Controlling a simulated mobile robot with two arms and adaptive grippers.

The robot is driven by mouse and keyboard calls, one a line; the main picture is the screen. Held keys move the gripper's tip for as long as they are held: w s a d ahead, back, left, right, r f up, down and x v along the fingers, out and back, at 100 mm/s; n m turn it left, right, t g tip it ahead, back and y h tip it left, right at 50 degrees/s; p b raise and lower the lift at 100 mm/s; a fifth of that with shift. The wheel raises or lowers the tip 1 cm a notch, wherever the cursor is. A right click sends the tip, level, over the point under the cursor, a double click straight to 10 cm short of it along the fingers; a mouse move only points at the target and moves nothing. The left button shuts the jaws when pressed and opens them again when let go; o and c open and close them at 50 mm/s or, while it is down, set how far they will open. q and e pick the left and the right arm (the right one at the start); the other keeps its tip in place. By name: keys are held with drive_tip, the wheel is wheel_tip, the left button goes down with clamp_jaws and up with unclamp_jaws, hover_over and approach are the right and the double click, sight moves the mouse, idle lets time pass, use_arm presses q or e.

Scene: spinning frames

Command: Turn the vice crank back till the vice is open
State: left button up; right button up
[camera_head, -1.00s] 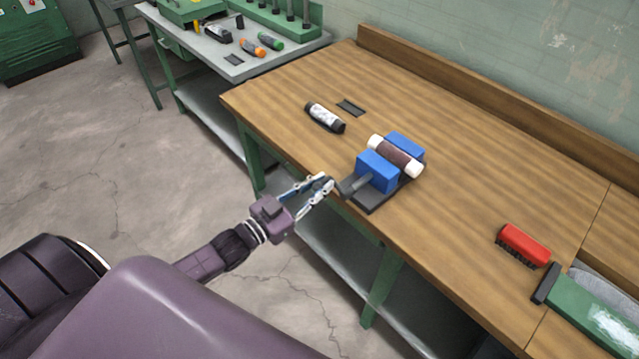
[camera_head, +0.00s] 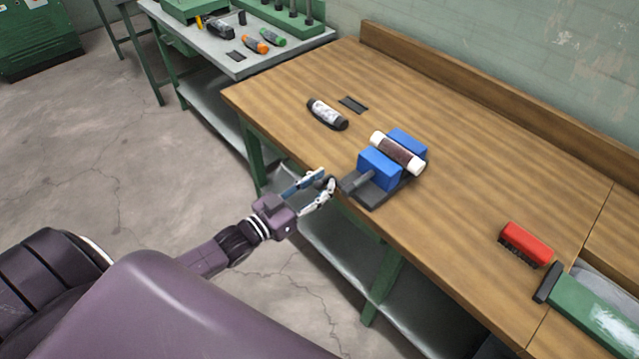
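The vice (camera_head: 379,169) has blue jaws on a dark grey base and sits at the table's front edge. A brown cylinder with white ends (camera_head: 397,154) lies between its jaws. A grey screw (camera_head: 356,182) comes out of the front jaw toward my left gripper. My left gripper (camera_head: 328,180) is just off the table edge, at the dark crank end. Its fingertips are apart, with a small dark part between them; whether they touch it I cannot tell. The rest of the crank is hidden by the fingers. My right gripper is not in view.
A dark bottle with a pale label (camera_head: 327,114) and a flat black piece (camera_head: 353,104) lie behind the vice. A red brush (camera_head: 525,243) and a green tool (camera_head: 592,310) lie at the right. The wooden table (camera_head: 460,170) is otherwise clear nearby.

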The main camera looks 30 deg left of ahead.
use_arm(q)
drive_tip(key=shift+w+d, duration=0.1)
drive_tip(key=shift+w, duration=0.3)
drive_tip(key=shift+s, duration=0.15)
drive_tip(key=shift+f, duration=0.1)
drive_tip(key=shift+s+a+f, duration=0.1)
drive_tip(key=shift+s+a, duration=0.2)
drive_tip(key=shift+s, duration=0.2)
drive_tip(key=v, duration=1.1)
